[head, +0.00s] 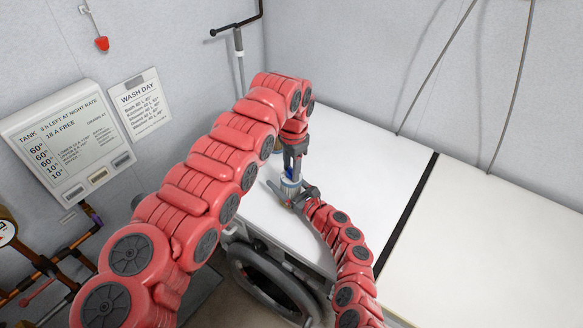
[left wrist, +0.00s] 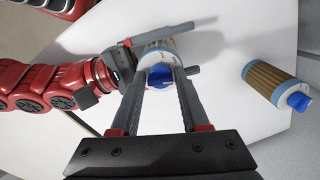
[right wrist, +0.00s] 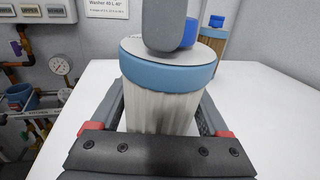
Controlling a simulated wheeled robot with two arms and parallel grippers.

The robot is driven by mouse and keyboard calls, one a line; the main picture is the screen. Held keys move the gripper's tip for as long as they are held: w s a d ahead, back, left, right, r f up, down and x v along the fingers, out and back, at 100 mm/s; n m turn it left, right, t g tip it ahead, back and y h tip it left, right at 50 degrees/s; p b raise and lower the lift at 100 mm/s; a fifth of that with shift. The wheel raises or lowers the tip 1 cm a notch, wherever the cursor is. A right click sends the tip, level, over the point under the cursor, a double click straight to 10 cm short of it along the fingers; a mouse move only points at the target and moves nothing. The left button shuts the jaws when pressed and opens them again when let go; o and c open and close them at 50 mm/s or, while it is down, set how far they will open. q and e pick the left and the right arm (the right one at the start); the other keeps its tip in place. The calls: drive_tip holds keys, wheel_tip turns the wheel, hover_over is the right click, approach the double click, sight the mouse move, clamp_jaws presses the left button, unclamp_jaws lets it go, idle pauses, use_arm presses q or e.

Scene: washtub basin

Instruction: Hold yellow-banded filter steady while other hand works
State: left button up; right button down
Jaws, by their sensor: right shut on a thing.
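My right gripper (right wrist: 158,125) is shut on an upright filter (right wrist: 160,85) with pale pleats, a light blue band and a grey top. I see no yellow band on it. The filter stands on the white top; it is small in the head view (head: 290,187). Its blue cap (left wrist: 160,77) lies between the fingers of my left gripper (left wrist: 157,85), which comes down from above. These fingers look apart, with a gap around the cap. In the right wrist view a left finger hides part of the cap. My right gripper also shows in the head view (head: 296,195).
A second filter (left wrist: 268,82) with brown pleats and a blue cap stands apart on the white worktop (head: 360,160). A dark seam (head: 408,215) crosses the worktop. A round machine door (head: 268,282) is below its front edge. Pipes and a gauge (right wrist: 60,65) are on the wall.

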use_arm(q)
clamp_jaws()
drive_tip(key=shift+n, duration=0.3)
drive_tip(key=n, duration=0.3)
drive_tip(key=shift+n, duration=2.1)
drive_tip(key=shift+o, duration=2.3)
unclamp_jaws()
